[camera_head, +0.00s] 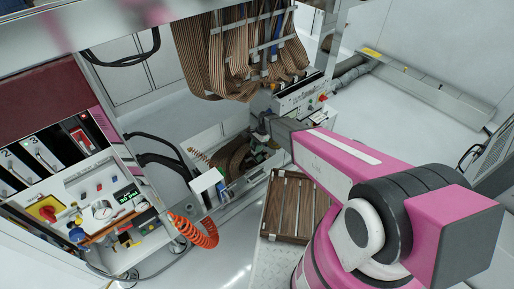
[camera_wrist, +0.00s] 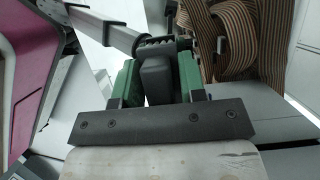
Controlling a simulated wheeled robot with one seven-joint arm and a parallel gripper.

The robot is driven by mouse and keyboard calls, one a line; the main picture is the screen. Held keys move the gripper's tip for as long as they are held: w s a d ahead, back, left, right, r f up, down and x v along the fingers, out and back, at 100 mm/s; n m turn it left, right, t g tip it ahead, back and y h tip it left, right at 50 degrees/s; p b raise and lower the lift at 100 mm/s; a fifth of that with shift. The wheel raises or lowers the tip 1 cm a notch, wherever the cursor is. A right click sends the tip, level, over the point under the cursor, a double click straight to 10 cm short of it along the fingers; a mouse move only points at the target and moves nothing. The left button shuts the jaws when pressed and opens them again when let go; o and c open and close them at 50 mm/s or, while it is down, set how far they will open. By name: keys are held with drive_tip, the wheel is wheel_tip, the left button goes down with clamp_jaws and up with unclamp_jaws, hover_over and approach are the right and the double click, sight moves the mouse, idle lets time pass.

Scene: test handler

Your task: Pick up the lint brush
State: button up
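In the wrist view, my gripper (camera_wrist: 158,62) has two green fingers in front of a dark bar. A dark grey handle (camera_wrist: 156,80) fills the gap between them, with a ribbed black part beyond it and a light grey arm running to the upper left. I take this to be the lint brush; its far end is cut off or unclear. The fingers appear closed on the handle. In the head view, my gripper (camera_head: 268,136) is small and partly hidden by my pink arm, near a machine's lower opening.
Brown striped ribbon cables (camera_head: 240,50) hang just above and behind my gripper. A wooden slatted crate (camera_head: 268,215) stands beside my arm. A workbench panel (camera_head: 75,205) with tools and a coiled orange hose (camera_head: 203,236) are at left. White floor is open at upper right.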

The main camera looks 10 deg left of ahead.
sight(254, 144)
drive_tip(key=shift+c, duration=1.1)
drive_tip(key=shift+r, duration=0.15)
drive_tip(key=shift+r, duration=0.65)
wheel_tip(254, 144, up, 3)
drive_tip(key=shift+s+r, duration=0.1)
drive_tip(key=s+a+r, duration=0.4)
drive_tip(key=s+r, duration=0.2)
drive_tip(key=s, duration=0.4)
drive_tip(key=shift+s+a+r, duration=0.15)
drive_tip(key=shift+s+a, duration=0.1)
drive_tip(key=shift+a, duration=0.05)
